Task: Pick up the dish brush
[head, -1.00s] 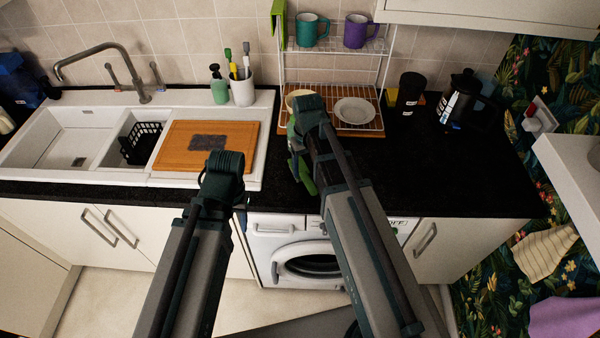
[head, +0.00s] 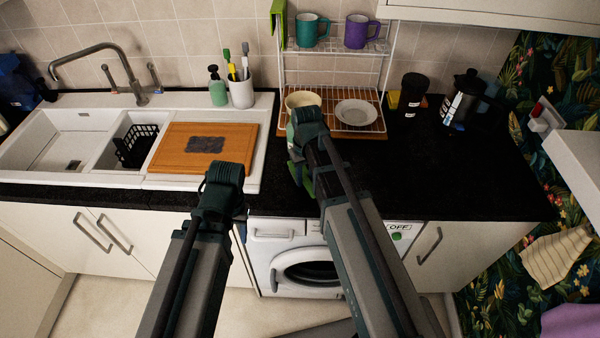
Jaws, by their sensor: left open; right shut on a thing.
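Several brush-like tools with yellow, dark and pale handles or heads (head: 246,66) stand upright in a white cup (head: 241,94) at the back of the sink. I cannot tell which, if any, is the dish brush. My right gripper (head: 302,172) is over the dark counter in front of the dish rack. It is shut on a green thing (head: 308,187), mostly hidden by my arm, so I cannot tell whether this is the brush. My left gripper (head: 240,208) is open near the counter's front edge, left of the right one, its fingers mostly hidden behind my wrist.
The dish rack (head: 382,110) holds a bowl (head: 302,99), a plate (head: 357,113) and two mugs above. A chopping board (head: 180,152) covers part of the sink (head: 40,150). A black canister (head: 411,96) and coffee pot (head: 462,100) stand right. The right counter is clear.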

